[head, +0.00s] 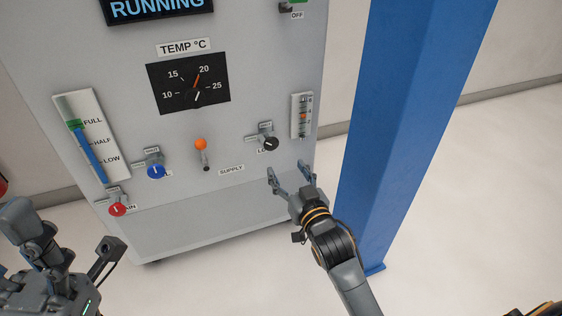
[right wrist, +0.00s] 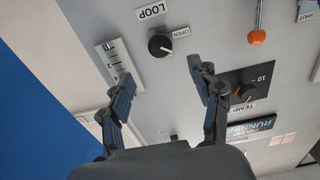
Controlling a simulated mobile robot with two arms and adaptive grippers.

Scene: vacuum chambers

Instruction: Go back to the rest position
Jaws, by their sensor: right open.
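My right gripper (head: 287,170) is open and empty in front of the grey cabinet's lower right. In the right wrist view its two fingers (right wrist: 162,78) are spread apart with nothing between the tips. A black knob (head: 269,144) on the panel lies just above the fingertips in the head view. The knob also shows beyond them in the right wrist view (right wrist: 160,45), next to the labels LOOP and OPEN. I see no clear contact with it.
The grey cabinet (head: 150,232) carries an orange-ball lever (head: 200,145), a blue knob (head: 156,172), a red knob (head: 117,210) and a temperature dial (head: 188,82). A blue post (head: 410,120) stands close to my right arm.

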